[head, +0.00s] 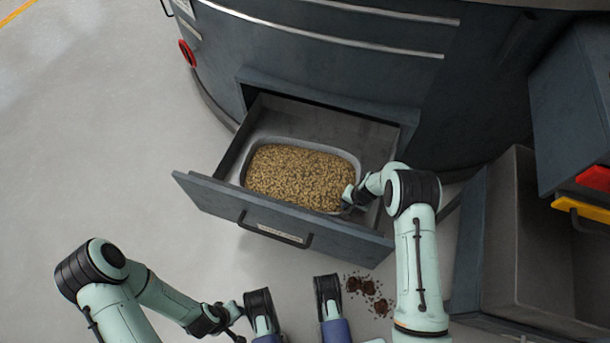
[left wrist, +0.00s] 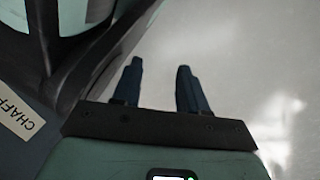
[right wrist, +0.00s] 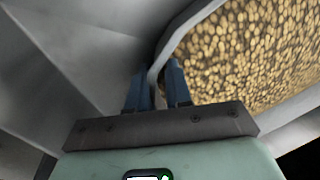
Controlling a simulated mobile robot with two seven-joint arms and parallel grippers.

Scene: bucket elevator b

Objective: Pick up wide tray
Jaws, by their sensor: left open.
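The wide tray (head: 352,160) is a grey, rounded tray full of tan pellets, sitting inside the pulled-out drawer (head: 215,195). My right gripper (head: 347,198) is at the tray's right end, inside the drawer. In the right wrist view its fingers (right wrist: 157,85) are close together on either side of the tray's rim (right wrist: 165,48), and look shut on it. My left gripper (head: 238,318) is open and empty, low in front of the drawer. In the left wrist view its fingers (left wrist: 160,88) are apart over bare floor, with the drawer's label (left wrist: 18,115) at the left.
The drawer front has a dark handle (head: 275,232) and belongs to a large dark rounded machine (head: 340,60). Brown clumps (head: 368,288) lie on the floor in front of it. An open grey bin (head: 505,240) stands at the right. The floor at the left is clear.

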